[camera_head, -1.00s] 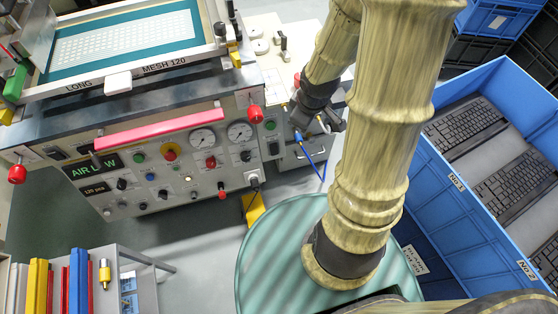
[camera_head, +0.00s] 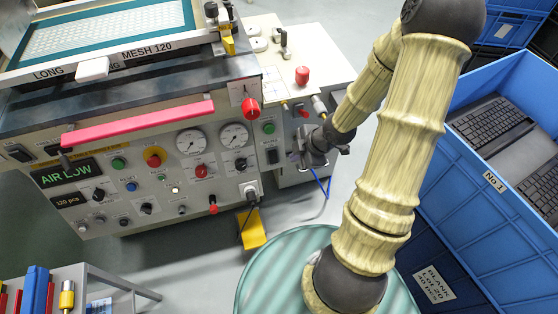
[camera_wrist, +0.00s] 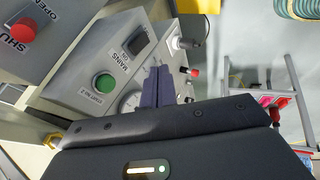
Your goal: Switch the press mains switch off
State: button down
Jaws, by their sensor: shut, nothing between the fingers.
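The press (camera_head: 150,190) stands at the left in the head view. The mains switch (camera_head: 272,156) is a dark rocker on the right end of its front panel, below a green button (camera_head: 268,128). In the wrist view the mains switch (camera_wrist: 141,38) sits beside a label reading MAINS ON, near the green button (camera_wrist: 104,84). My gripper (camera_head: 293,157) is just right of the switch in the head view. In the wrist view my gripper (camera_wrist: 158,72) is shut and empty, its tips below the switch in the picture. I cannot tell whether they touch the panel.
A red shut-off knob (camera_wrist: 24,30) is at the wrist view's upper left. A red-tipped lever (camera_head: 250,108) sticks out left of the switch. A blue cable (camera_head: 322,183) hangs below my gripper. Blue crates with keyboards (camera_head: 490,182) stand right, and a green drum (camera_head: 270,265) stands in front.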

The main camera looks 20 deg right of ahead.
jog(key=shift+f, duration=0.1)
jog(key=b, duration=0.6)
send_near(274, 162)
notch_tip(274, 162, down, 3)
jog(key=s+a, duration=0.2)
jog(key=shift+w+f+b, duration=0.15)
jog(key=shift+w+f, duration=0.25)
jog(key=shift+w, duration=0.25)
jog(key=shift+w+f+b, duration=0.1)
jog(key=shift+w+f, duration=0.3)
jog(key=shift+w, duration=0.3)
jog(key=shift+w+f+b, duration=0.15)
jog(key=shift+w+f, duration=0.2)
jog(key=shift+w, duration=0.3)
jog(key=shift+w+f, duration=0.15)
jog(key=shift+f, duration=0.1)
jog(key=shift+r, duration=0.15)
